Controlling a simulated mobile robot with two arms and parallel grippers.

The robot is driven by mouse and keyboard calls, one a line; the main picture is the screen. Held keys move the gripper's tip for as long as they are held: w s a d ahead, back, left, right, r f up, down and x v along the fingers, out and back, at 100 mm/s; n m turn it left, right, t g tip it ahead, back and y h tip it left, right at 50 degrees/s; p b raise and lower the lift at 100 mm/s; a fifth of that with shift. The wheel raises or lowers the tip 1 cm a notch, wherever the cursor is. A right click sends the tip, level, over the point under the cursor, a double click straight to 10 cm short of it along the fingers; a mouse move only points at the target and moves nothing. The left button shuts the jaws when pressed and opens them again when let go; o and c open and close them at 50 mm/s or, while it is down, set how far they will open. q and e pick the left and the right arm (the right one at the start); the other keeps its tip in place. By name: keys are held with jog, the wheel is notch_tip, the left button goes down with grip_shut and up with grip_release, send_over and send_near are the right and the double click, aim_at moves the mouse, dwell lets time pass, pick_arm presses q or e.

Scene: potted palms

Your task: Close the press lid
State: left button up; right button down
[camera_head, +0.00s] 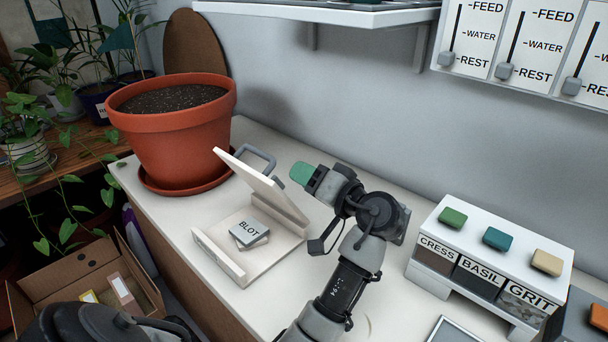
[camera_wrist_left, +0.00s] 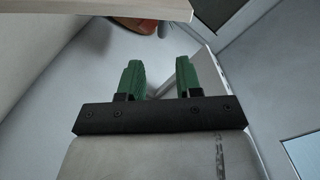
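The press (camera_head: 262,262) is a pale tray on the white counter with a low front wall. Its lid (camera_head: 258,188) stands open, tilted up from the hinge side on the right, with a grey loop handle (camera_head: 260,160) on it. A grey block labelled BLOT (camera_head: 249,233) lies in the tray under the lid. My left gripper (camera_head: 302,173), with green fingertips, is right of the raised lid and appears apart from it. In the left wrist view its two fingers (camera_wrist_left: 160,80) stand apart with nothing between them. My right gripper is not in view.
A large terracotta pot (camera_head: 170,135) stands left of the press. A seed dispenser (camera_head: 480,265) labelled CRESS, BASIL and GRIT is at the right. A shelf (camera_head: 320,15) and lever panel (camera_head: 520,45) hang on the wall above. A cardboard box (camera_head: 85,280) sits lower left.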

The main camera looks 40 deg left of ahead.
pick_arm(q)
jog(key=shift+w+r, duration=0.1)
jog(key=shift+r, duration=0.1)
jog(key=shift+c, duration=1.1)
jog(key=w+r+n+g+h+p, duration=0.1)
jog(key=w+r+g+p, duration=0.1)
jog(key=w+r+n+g+h+p, duration=0.1)
jog(key=w+r+n+g+p, duration=0.1)
jog(key=w, duration=0.1)
jog(key=shift+h+p, duration=0.4)
grip_shut()
jog(key=w+d+r+n+g+h+p, duration=0.1)
jog(key=w+d+r+g+h+p, duration=0.2)
jog(key=r, duration=0.1)
jog(key=s+d+f+p+x, duration=0.1)
jog(key=p+x, duration=0.2)
jog(key=x, duration=0.9)
jog(key=shift+s+f, duration=0.2)
jog(key=shift+f, duration=0.25)
jog(key=shift+a+n, duration=0.2)
jog(key=shift+n, duration=0.1)
